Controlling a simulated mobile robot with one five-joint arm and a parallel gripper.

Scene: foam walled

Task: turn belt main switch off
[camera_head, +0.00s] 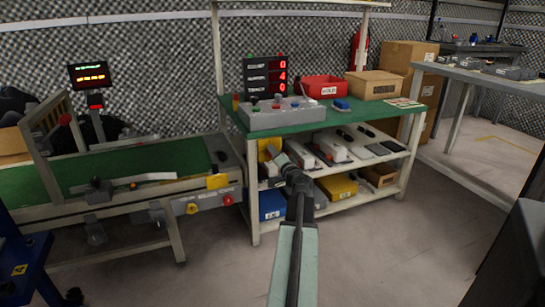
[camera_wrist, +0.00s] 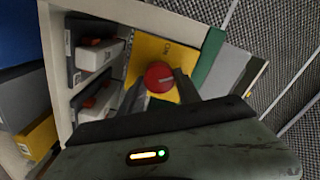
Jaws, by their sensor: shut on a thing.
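A red rotary knob (camera_wrist: 159,75) sits on a yellow switch plate (camera_wrist: 150,50) in the wrist view. A pale line runs across the knob, and small dark lettering shows on the plate above it. The plate also shows in the head view (camera_head: 264,147), just under the left front of the green-topped bench, partly hidden by my gripper. My gripper (camera_head: 272,152) reaches up to this plate. In the wrist view its two dark fingers (camera_wrist: 160,88) lie either side of the knob, shut on it. The knob is hidden in the head view.
The green-topped bench (camera_head: 350,117) carries a grey button box (camera_head: 275,119), a red bin (camera_head: 323,86) and a cardboard box (camera_head: 374,85). Its shelves hold several items. A green belt conveyor (camera_head: 130,165) stands left, with a yellow-and-red control (camera_head: 192,208). Floor (camera_head: 370,240) is clear front right.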

